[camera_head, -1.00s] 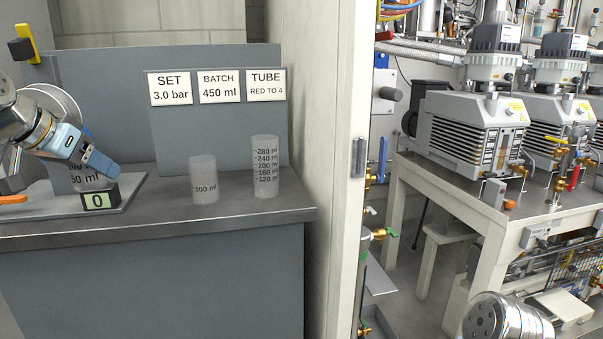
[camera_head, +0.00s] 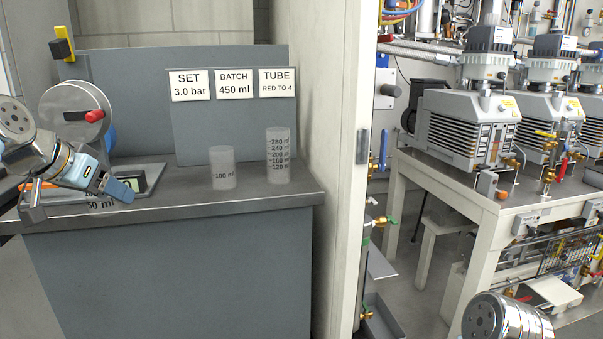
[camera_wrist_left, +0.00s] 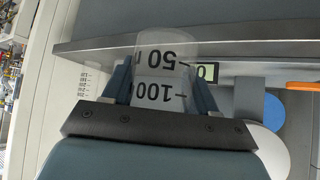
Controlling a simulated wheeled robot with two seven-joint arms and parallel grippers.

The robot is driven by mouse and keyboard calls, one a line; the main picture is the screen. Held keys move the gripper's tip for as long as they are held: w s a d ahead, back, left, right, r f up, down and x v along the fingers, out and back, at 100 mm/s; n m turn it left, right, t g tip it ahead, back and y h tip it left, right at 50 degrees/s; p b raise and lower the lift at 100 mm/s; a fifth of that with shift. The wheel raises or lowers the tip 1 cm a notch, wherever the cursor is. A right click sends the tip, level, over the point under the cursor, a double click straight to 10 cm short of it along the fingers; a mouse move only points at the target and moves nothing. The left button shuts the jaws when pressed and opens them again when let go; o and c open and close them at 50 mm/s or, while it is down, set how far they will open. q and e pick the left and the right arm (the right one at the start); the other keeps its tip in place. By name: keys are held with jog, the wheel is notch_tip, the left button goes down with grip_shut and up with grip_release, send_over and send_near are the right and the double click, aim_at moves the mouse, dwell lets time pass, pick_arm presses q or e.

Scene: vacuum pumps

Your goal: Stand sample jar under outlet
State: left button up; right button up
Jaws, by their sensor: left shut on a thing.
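My left gripper (camera_head: 112,188) is shut on a clear sample jar (camera_head: 102,207) with 50 ml and 100 marks. In the wrist view the jar (camera_wrist_left: 165,62) sits between the two blue fingers, its print upside down in the picture. In the head view the gripper hides most of the jar; its visible lower part overlaps the counter's front edge. I cannot make out the outlet clearly. My right gripper is not in view.
Two clear containers, a short one (camera_head: 222,168) and a taller graduated one (camera_head: 278,155), stand on the grey counter (camera_head: 180,205). A grey disc with a red knob (camera_head: 94,116) rises at the left. A white post (camera_head: 345,180) bounds the counter on the right.

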pick_arm(q)
jog(key=d+f, duration=0.5)
jog(key=f, duration=0.6)
jog(key=s+d+f, duration=0.1)
jog(key=d+f, duration=0.4)
jog(key=f, duration=0.6)
jog(key=d+f, duration=0.4)
jog(key=f, duration=0.7)
jog(key=shift+s+d+f, duration=0.35)
jog(key=shift+s+d, duration=0.05)
